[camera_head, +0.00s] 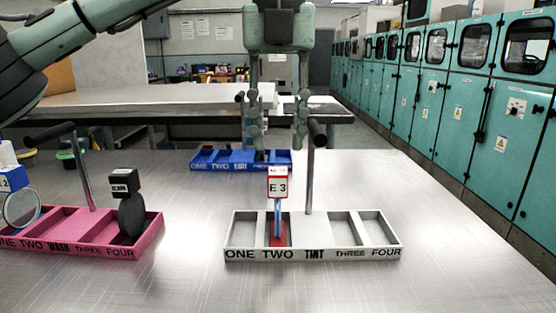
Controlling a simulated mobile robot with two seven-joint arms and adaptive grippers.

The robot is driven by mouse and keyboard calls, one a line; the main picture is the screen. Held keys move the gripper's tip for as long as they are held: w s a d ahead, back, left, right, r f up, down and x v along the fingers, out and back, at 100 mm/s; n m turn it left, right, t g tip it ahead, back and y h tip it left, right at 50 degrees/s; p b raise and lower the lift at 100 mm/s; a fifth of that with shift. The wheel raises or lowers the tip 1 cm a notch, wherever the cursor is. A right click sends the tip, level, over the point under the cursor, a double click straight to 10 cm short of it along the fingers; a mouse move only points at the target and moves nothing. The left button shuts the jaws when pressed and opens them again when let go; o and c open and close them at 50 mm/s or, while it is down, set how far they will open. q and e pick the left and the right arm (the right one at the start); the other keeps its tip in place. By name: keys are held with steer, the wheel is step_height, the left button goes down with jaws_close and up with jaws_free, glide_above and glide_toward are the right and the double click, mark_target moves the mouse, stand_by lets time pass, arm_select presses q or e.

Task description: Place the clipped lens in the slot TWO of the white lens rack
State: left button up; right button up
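The white lens rack (382,252) stands on the metal table right of centre, with ONE, TWO, TINT, THREE, FOUR on its front. A clipped lens with a red and white clip marked E 3 (278,184) stands upright at slot TWO. Its thin bluish lens (278,218) shows nearly edge-on, with red around its lower part. Whether it is fully seated is hard to tell. My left gripper (276,143) points down above the clip, fingers spread on either side and apart from it. My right gripper is not in view.
A pink rack (150,238) at left holds a black-clipped dark lens (131,217) and a blue-clipped clear lens (20,208). A blue rack (228,165) stands behind. The white rack's upright handle (309,180) rises close by my gripper's right finger. Table right is clear.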

arm_select(q)
step_height(320, 180, up, 6)
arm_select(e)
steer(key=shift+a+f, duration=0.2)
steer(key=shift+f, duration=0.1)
